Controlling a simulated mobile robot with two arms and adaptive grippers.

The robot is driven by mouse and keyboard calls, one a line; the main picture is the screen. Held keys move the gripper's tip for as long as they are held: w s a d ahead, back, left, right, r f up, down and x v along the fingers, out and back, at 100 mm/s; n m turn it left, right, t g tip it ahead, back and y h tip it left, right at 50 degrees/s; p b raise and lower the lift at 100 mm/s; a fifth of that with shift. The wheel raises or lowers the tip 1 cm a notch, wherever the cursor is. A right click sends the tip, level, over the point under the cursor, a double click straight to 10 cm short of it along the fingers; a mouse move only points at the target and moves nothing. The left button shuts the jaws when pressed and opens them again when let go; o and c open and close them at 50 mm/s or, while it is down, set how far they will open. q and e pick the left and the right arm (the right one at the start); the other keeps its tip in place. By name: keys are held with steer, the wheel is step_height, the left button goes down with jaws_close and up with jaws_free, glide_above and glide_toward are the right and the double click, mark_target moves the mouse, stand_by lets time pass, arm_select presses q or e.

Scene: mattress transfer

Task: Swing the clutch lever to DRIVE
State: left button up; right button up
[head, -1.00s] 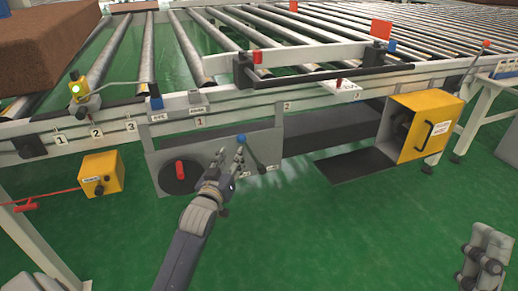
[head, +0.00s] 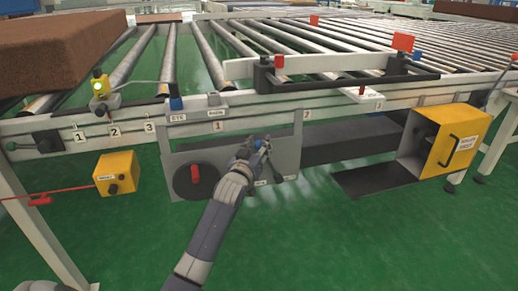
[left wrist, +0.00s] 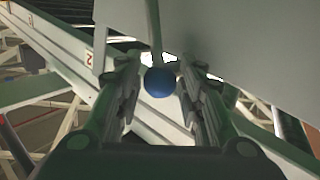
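The clutch lever has a blue ball knob (head: 262,144) and a dark rod that runs down to the right to a pivot on a grey panel (head: 285,150). The lever leans up and to the left. My left gripper (head: 258,155) is at the knob and hides part of the lever. In the left wrist view the blue knob (left wrist: 160,82) sits between the two open fingers, with a small gap on each side. Small labels low on the panel are too small to read.
A red handle on a black disc (head: 194,175) is on the panel's left. A yellow box (head: 116,173) hangs left of it, and an open yellow cabinet (head: 452,138) stands right. The roller conveyor (head: 215,60) lies behind, with a brown block (head: 60,50) at left.

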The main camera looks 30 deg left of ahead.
arm_select(q)
steer(key=shift+w+a, duration=0.1)
steer(key=shift+w, duration=0.1)
jaws_close()
steer(key=shift+r, duration=0.1)
